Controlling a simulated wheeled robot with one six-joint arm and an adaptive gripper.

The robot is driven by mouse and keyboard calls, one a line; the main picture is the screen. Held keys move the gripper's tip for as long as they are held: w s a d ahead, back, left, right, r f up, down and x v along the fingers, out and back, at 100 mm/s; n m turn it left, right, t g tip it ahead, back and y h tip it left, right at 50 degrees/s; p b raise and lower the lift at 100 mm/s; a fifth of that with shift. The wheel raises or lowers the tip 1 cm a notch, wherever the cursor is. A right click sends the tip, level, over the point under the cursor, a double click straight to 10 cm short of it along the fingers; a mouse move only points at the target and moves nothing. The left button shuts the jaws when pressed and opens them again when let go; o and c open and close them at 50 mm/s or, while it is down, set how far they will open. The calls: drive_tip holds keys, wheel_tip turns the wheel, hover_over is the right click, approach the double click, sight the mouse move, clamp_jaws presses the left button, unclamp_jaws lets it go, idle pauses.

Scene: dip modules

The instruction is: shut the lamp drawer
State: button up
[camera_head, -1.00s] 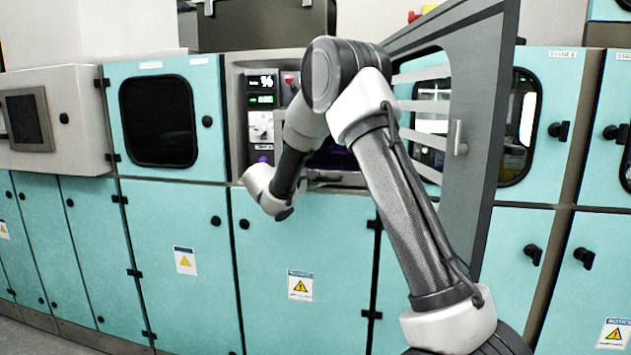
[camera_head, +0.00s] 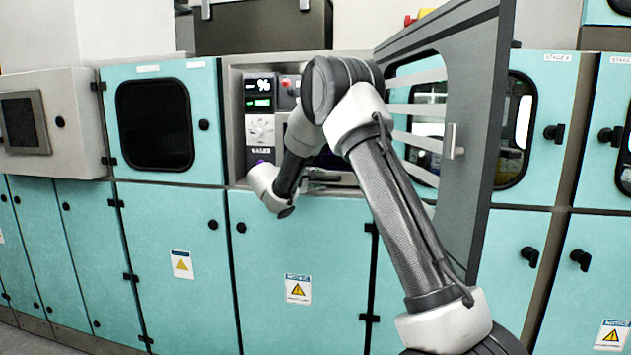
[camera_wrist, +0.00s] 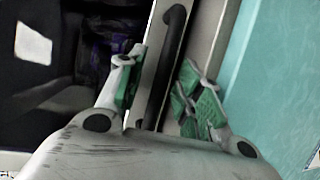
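The lamp drawer's pale front (camera_wrist: 205,35) with a dark bar handle (camera_wrist: 174,45) runs steeply through the wrist view. Dark space with a faint purple glow lies to its left. My gripper (camera_wrist: 163,88) has green-padded fingers spread apart, one on each side of the handle bar; I cannot tell whether either pad touches it. In the head view my gripper (camera_head: 320,181) is at the lower part of the open bay, and my arm hides much of the drawer. How far the drawer stands out is hard to judge.
A grey-framed door with a window (camera_head: 474,140) stands swung open at the right of the bay. A control panel (camera_head: 261,120) with green displays is inside the bay at left. Teal cabinet doors (camera_head: 290,245) line the front below.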

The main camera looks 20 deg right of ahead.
drive_tip(key=v, duration=1.2)
drive_tip(key=shift+s, duration=0.1)
